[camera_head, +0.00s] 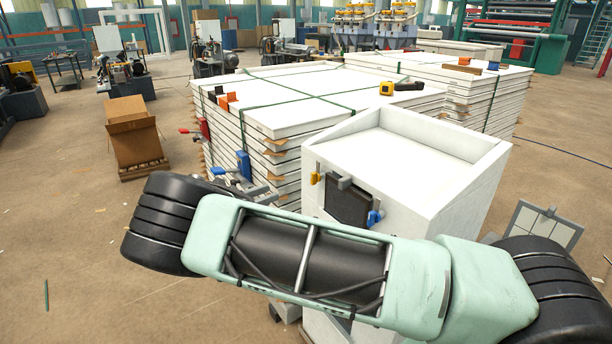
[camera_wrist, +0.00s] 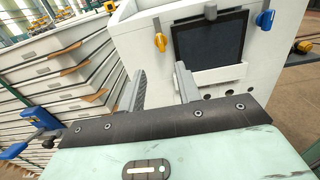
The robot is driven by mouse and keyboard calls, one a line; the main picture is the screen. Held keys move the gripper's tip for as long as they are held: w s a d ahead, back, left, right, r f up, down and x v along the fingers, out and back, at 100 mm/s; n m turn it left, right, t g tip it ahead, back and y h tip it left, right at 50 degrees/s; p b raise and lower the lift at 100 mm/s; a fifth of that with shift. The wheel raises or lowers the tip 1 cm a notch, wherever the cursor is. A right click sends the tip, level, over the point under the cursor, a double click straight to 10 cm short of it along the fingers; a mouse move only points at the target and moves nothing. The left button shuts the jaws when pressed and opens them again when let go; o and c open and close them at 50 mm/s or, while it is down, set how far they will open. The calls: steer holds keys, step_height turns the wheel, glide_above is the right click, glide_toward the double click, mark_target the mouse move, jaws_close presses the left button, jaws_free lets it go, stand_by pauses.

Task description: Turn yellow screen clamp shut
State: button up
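The yellow screen clamp (camera_head: 316,178) is on the front of the white extruder housing (camera_head: 420,185), left of the dark screen (camera_head: 348,205). In the wrist view the yellow clamp (camera_wrist: 161,42) hangs down, slightly tilted, beside the dark screen (camera_wrist: 208,45). A blue clamp (camera_head: 375,217) is on the screen's right side; it also shows in the wrist view (camera_wrist: 265,19). My gripper (camera_wrist: 159,88) is open and empty, its two fingers pointing at the housing below the yellow clamp, apart from it. In the head view my arm covers the lower part of the housing.
A stack of strapped white panels (camera_head: 290,110) stands left of and behind the housing. Blue (camera_head: 243,163) and red (camera_head: 203,128) tools are attached at its side. A yellow tape measure (camera_head: 387,89) lies on top. Open floor lies at the left.

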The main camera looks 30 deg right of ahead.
mark_target(311, 178)
steer(key=d+p, duration=0.2)
steer(key=d, duration=0.4)
steer(key=d+p, duration=0.3)
steer(key=d, duration=0.4)
steer(key=shift+w+r, duration=0.15)
steer(key=shift+d, duration=0.55)
steer(key=shift+f, duration=0.2)
steer(key=c, duration=0.7)
